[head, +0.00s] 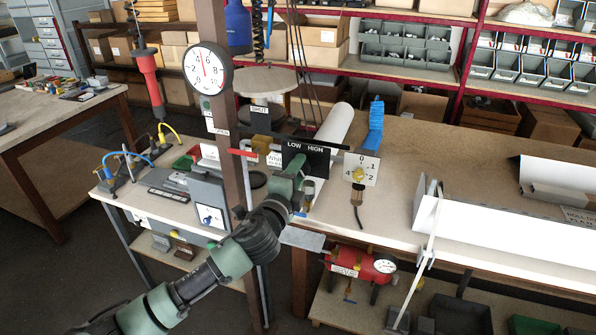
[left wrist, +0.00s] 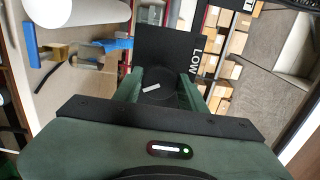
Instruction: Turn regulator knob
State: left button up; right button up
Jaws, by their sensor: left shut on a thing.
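The regulator knob (left wrist: 158,97) is round and black with a short white pointer line, seen in the left wrist view below the LOW lettering on its black panel (left wrist: 168,48). The pointer lies slightly slanted across the picture. My left gripper (left wrist: 160,88) has one green finger on each side of the knob and is shut on it. In the head view the black LOW HIGH panel (head: 313,157) stands at the bench's left part, with my left gripper (head: 296,165) in front of it, hiding the knob. My right gripper is not in view.
A brown post with a round gauge (head: 208,69) stands just left of the panel. A white dial plate with a yellow valve (head: 359,174) and a blue object (head: 374,126) are to the right. A red tank (head: 358,268) sits below. The bench top (head: 440,150) has free room behind the white profile.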

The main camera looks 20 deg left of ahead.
pick_arm(q)
jog(key=shift+f, duration=0.1)
jog(key=o, duration=1.3)
jog(key=shift+o, duration=0.2)
jog(key=s+b, duration=0.2)
jog(key=s, duration=0.6)
jog(key=shift+b, duration=0.35)
jog(key=shift+w+a, duration=0.1)
